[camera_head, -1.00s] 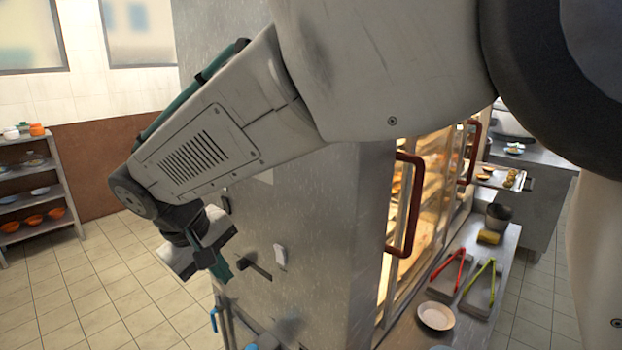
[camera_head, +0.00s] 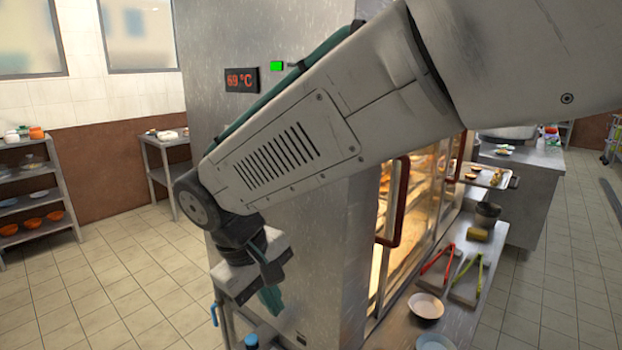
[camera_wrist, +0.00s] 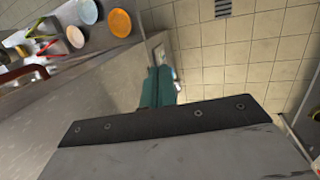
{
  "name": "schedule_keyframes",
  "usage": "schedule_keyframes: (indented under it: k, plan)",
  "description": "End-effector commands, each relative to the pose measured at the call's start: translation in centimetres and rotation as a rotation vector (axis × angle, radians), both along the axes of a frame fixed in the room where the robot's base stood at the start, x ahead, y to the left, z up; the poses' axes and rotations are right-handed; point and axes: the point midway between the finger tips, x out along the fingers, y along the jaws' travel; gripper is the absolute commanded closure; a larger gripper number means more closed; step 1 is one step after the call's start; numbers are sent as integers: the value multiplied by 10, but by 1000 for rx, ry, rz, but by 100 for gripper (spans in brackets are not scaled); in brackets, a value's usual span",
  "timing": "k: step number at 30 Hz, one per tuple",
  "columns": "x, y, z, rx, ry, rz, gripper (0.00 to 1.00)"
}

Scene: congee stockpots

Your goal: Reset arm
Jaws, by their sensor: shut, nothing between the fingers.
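My gripper (camera_head: 271,298) hangs at the end of my arm in the head view, pointing down, in front of the metal side of a tall heated cabinet (camera_head: 325,240). Its teal fingers are together, with nothing between them. The wrist view also shows the teal fingers (camera_wrist: 158,88), with the floor and the cabinet side beyond. My arm hides part of the cabinet.
A counter (camera_head: 455,300) on the right holds a bowl (camera_head: 426,306), red tongs (camera_head: 437,258) and green tongs (camera_head: 473,277). A cabinet door handle (camera_head: 397,205) sticks out nearby. A shelf rack (camera_head: 62,190) stands far left. The tiled floor (camera_head: 120,280) is open.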

Motion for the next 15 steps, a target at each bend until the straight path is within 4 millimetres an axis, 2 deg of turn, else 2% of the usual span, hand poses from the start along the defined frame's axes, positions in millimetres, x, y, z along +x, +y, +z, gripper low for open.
schedule_keyframes:
  k: [1,5,8,12,15]
  plan:
    - [-2,-18,5,8,9,-26,100]
    - [-11,-64,15,36,37,-95,100]
    - [-24,-113,23,70,56,-177,100]
    - [-53,-183,32,137,68,-319,100]
    - [-79,-225,34,189,62,-426,100]
